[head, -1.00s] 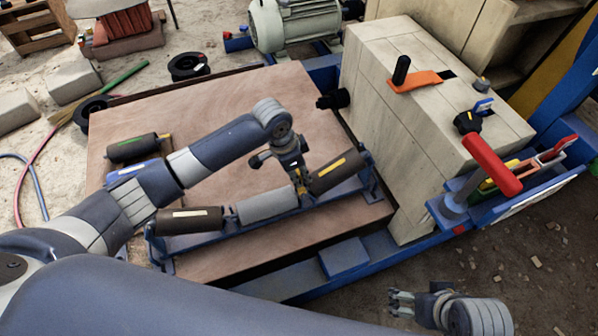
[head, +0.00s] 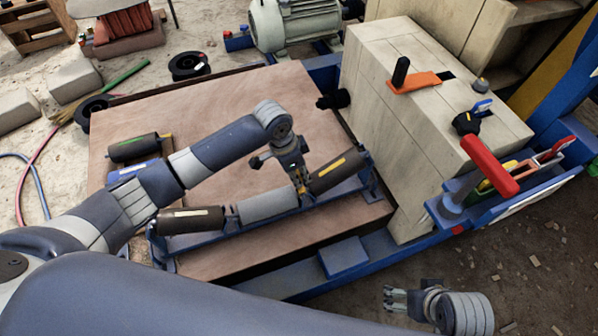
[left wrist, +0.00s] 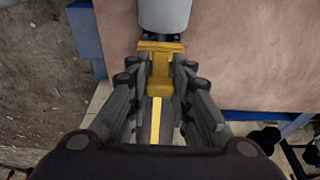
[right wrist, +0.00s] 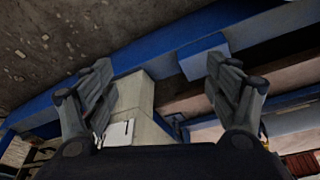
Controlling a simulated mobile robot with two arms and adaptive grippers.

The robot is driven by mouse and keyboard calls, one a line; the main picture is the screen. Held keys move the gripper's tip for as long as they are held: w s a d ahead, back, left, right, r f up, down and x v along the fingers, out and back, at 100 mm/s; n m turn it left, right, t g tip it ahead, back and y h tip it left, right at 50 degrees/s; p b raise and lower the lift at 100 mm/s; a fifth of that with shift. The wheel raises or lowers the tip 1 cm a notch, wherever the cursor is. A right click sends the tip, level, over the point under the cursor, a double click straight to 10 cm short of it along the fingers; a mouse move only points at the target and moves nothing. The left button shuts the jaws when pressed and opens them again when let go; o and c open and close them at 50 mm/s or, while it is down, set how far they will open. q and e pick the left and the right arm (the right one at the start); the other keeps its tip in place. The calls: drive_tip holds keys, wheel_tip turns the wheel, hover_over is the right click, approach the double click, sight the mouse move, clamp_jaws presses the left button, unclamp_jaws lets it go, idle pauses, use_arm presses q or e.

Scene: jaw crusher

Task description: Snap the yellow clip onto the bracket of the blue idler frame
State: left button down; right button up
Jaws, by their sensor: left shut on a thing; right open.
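The blue idler frame (head: 325,201) lies on the brown board and carries a grey middle roller (head: 268,206) between two dark rollers. My left gripper (head: 300,187) points down at the gap between the grey roller and the right dark roller (head: 336,172). In the left wrist view, its fingers (left wrist: 160,88) are shut on the yellow clip (left wrist: 160,68). The clip's wide end is beside the dark bracket at the grey roller's end. I cannot tell whether it is seated. My right gripper (head: 388,299) is open and empty, away from the frame; its fingers (right wrist: 160,75) are spread.
The brown board (head: 225,95) has bare room behind the frame. Another dark roller (head: 133,148) lies at its left. A pale block-like housing (head: 400,130) stands right of the board, with a red-handled lever (head: 490,163) and a blue tool tray. A blue beam runs along the front.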

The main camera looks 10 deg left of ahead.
drive_tip(key=shift+s+f, duration=0.1)
drive_tip(key=shift+f, duration=0.4)
drive_tip(key=shift+w+r, duration=0.1)
drive_tip(key=shift+w, duration=0.1)
idle(0.3)
use_arm(q)
drive_tip(key=shift+p, duration=0.6)
use_arm(e)
wheel_tip(320, 180, down, 4)
drive_tip(key=shift+w+a+r, duration=0.1)
idle(0.4)
drive_tip(key=shift+w, duration=0.1)
idle(0.5)
